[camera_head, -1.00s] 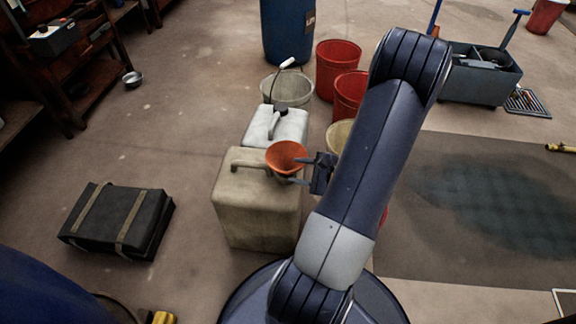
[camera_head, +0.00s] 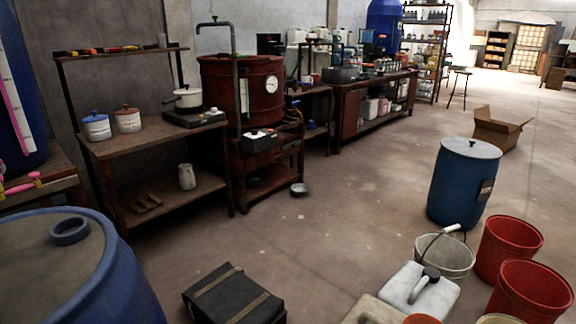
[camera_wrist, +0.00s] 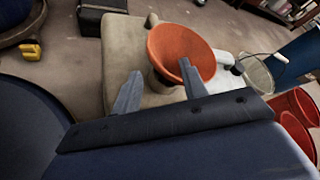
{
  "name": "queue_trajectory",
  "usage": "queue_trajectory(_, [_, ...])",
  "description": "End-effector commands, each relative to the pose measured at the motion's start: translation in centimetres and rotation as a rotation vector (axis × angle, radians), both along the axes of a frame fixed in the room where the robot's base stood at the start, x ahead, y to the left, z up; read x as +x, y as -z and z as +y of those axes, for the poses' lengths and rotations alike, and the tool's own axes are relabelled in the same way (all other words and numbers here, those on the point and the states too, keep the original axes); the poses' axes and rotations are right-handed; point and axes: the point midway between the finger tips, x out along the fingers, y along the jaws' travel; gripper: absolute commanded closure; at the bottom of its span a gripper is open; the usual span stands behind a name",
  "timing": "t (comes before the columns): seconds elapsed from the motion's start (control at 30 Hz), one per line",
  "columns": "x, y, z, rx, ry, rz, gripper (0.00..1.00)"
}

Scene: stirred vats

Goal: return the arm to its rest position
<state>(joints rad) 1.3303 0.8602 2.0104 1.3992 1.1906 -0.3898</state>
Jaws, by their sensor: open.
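My gripper (camera_wrist: 160,86) shows in the wrist view with its two fingers spread apart and nothing held between them. An orange funnel (camera_wrist: 182,48) stands just beyond the fingertips, on or over a beige canister (camera_wrist: 122,50). The right finger overlaps the funnel in the picture; I cannot tell whether they touch. In the head view only the funnel's rim (camera_head: 422,319) shows at the bottom edge, beside a corner of the beige canister (camera_head: 375,311). My arm and gripper are outside the head view.
A white canister (camera_head: 420,291), a pale bucket (camera_head: 446,259) and red buckets (camera_head: 507,247) crowd the lower right. A blue drum (camera_head: 465,185) stands behind them. A black case (camera_head: 235,297) lies on the floor at the left. Open floor (camera_head: 340,215) spreads through the middle.

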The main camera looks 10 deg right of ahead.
Motion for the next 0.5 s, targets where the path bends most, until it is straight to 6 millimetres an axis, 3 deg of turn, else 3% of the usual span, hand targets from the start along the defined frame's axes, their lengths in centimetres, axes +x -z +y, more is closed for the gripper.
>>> queue_trajectory(0.5, [6.9, 3.4, 2.2, 0.000, -0.004, 0.000, 0.59])
